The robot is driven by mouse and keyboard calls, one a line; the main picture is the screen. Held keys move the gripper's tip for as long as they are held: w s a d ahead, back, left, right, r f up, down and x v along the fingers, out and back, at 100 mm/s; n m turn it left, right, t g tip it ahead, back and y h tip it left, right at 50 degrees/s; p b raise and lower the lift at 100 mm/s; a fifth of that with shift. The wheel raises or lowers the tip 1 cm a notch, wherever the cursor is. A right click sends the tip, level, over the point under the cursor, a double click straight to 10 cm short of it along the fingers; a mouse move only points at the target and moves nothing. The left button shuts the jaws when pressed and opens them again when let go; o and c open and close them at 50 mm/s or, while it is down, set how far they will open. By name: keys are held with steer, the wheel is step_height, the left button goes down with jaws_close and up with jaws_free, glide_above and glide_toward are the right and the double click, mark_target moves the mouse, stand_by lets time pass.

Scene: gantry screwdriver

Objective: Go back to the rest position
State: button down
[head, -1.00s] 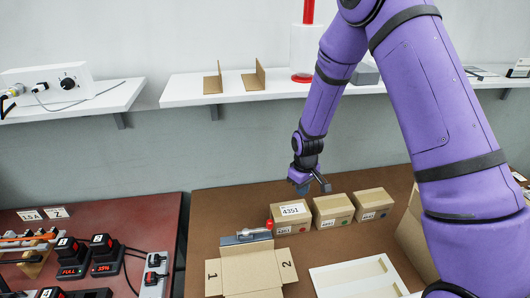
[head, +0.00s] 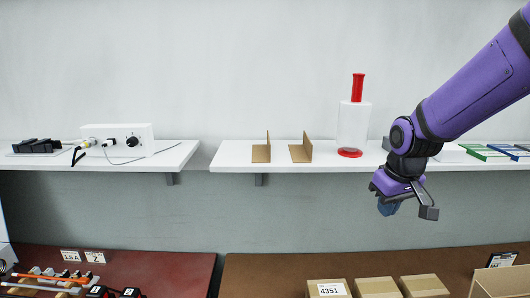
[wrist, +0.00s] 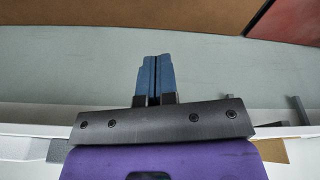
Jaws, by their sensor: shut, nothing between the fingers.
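My gripper (head: 389,208) hangs at the end of my purple arm, in front of the wall and just below the front edge of the right shelf. In the wrist view its two blue fingers (wrist: 152,78) are pressed together with nothing between them. It is clear of the brown table (head: 255,270) and the boxes below it.
The right shelf (head: 225,156) carries two cardboard brackets (head: 301,149) and a clear cylinder with a red handle (head: 357,88). The left shelf (head: 185,155) holds a white control box (head: 128,138). Several cardboard boxes (head: 377,287) stand on the table, below my gripper.

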steer(key=s+d+r+m+t, duration=0.1)
steer(key=s+r, duration=0.5)
steer(key=s, duration=0.4)
steer(key=s+d+r+m+t, duration=0.1)
steer(key=s+d+r+m, duration=0.1)
steer(key=s+r, duration=0.4)
steer(key=s, duration=0.5)
steer(key=shift+s+t, duration=0.15)
steer(key=shift+t, duration=0.15)
steer(key=shift+r, duration=0.1)
